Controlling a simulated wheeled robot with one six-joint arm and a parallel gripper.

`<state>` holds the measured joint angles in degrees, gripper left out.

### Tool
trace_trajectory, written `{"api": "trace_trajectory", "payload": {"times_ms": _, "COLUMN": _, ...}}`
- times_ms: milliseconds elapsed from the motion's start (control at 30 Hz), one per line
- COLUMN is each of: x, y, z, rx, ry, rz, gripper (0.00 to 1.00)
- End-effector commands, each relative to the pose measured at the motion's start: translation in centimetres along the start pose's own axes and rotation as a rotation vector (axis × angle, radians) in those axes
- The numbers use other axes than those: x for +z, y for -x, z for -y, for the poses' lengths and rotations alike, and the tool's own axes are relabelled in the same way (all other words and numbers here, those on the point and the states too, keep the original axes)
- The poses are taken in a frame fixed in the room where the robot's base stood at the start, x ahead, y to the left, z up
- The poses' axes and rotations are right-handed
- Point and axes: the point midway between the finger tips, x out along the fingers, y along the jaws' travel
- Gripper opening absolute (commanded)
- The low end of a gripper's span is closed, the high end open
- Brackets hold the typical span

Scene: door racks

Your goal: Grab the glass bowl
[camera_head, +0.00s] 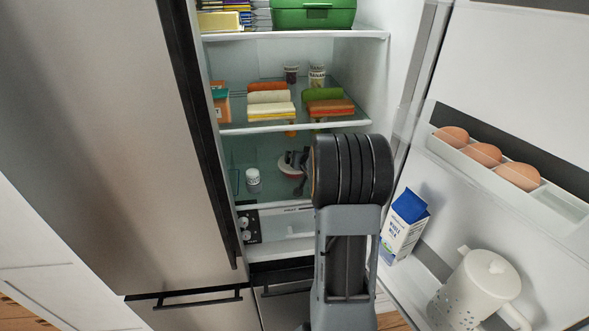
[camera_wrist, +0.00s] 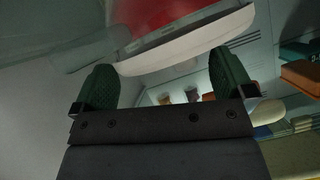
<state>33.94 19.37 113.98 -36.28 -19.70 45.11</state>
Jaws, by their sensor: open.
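A round white dish with a red band, which looks like the bowl (camera_head: 289,171), sits on the lower fridge shelf, partly hidden by my gripper (camera_head: 297,161). In the wrist view a large pale curved body with red on it, apparently the same bowl (camera_wrist: 185,47), fills the top middle, cut off by the frame. My gripper's two green padded fingers also show in the wrist view (camera_wrist: 165,80), wide apart and open. The pale edge lies across the space between and beyond the fingertips; I cannot tell whether they touch it.
A white jar (camera_head: 253,180) stands left of the bowl. The shelf above (camera_head: 290,127) holds folded-looking colored items (camera_head: 270,100). The open door at right holds eggs (camera_head: 484,153), a milk carton (camera_head: 404,226) and a white pitcher (camera_head: 476,290). The left door (camera_head: 100,130) is shut.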

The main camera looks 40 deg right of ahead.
Motion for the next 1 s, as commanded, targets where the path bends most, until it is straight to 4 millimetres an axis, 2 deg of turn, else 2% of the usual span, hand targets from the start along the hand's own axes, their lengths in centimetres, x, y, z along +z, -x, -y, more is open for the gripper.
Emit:
{"api": "trace_trajectory", "payload": {"times_ms": 100, "x": 0.00, "y": -0.73, "z": 0.04, "rx": -0.001, "ry": 0.001, "rz": 0.000, "gripper": 1.00}}
{"api": "trace_trajectory", "payload": {"times_ms": 367, "x": -0.01, "y": -0.85, "z": 0.02, "rx": 0.000, "ry": 0.001, "rz": -0.001, "gripper": 1.00}}
{"api": "trace_trajectory", "payload": {"times_ms": 1000, "x": 0.13, "y": -0.85, "z": -0.01, "rx": 0.000, "ry": 0.001, "rz": 0.002, "gripper": 0.39}}
